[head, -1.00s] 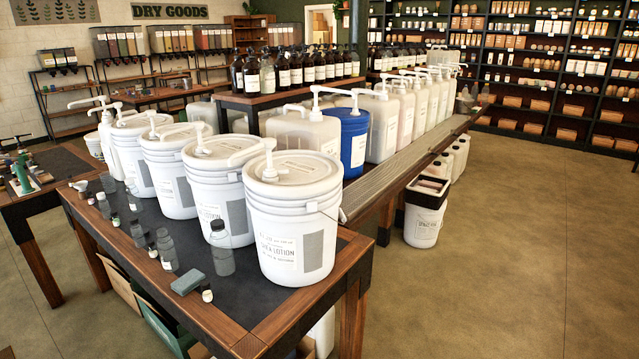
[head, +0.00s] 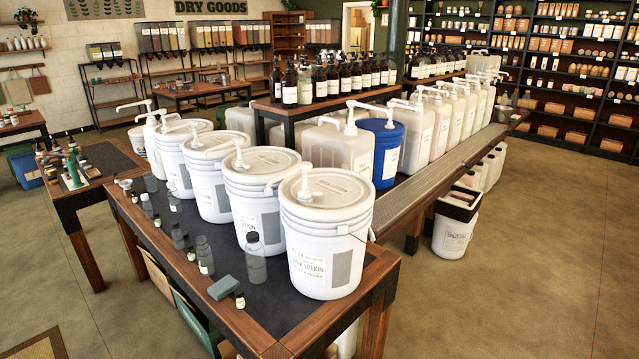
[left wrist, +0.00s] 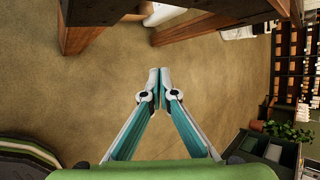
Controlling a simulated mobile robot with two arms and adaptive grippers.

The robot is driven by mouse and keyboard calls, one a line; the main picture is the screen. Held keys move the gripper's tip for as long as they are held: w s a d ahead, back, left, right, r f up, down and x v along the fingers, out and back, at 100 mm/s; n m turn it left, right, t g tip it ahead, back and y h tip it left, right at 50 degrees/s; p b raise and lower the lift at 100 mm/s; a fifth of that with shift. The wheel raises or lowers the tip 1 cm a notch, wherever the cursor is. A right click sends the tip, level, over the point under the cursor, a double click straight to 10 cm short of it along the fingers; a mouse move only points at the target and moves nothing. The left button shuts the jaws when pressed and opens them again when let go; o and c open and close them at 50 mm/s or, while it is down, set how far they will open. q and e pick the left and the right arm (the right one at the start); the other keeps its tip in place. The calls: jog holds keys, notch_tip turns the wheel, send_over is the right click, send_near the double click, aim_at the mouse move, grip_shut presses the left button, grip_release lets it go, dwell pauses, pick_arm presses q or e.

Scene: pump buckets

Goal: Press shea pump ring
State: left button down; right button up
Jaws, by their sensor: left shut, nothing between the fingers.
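The white bucket (head: 325,262), whose label reads "shea lotion", stands upright at the near right end of the dark-topped wooden table (head: 290,309) in the head view. Its white pump (head: 305,182) rises from the middle of the lid, with a collar around its base; I cannot make out the ring's detail. My left gripper (left wrist: 160,72) shows only in the left wrist view. Its two fingertips are together with nothing between them, over bare floor and away from the bucket. My right gripper is in no view.
Similar pump buckets (head: 258,211) stand in a row to the left. Small bottles, including a dark-capped one (head: 255,262), and a grey-green block (head: 223,288) sit in front. A blue bucket (head: 383,152) is behind. Floor (head: 520,300) at the right is clear.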

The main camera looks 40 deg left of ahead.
pick_arm(q)
jog(key=w+a+r+m+t+y+p, duration=0.2)
jog(key=w+a+r+m, duration=0.1)
jog(key=r, duration=1.2)
jog(key=w+a+r+m+t+y+p, duration=0.1)
jog(key=w+a+r+m+y+p, duration=0.1)
jog(key=r, duration=1.3)
jog(key=w+a+r+m+t+y+p, duration=0.2)
jog(key=w+a+r+m, duration=0.3)
jog(key=r, duration=1)
jog(key=w+a+y, duration=0.1)
jog(key=w, duration=0.1)
jog(key=shift+w+a+r+t, duration=0.2)
jog(key=shift+w+r+t, duration=0.1)
jog(key=shift+w+r, duration=0.1)
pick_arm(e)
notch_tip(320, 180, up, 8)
pick_arm(q)
jog(key=shift+f, duration=0.1)
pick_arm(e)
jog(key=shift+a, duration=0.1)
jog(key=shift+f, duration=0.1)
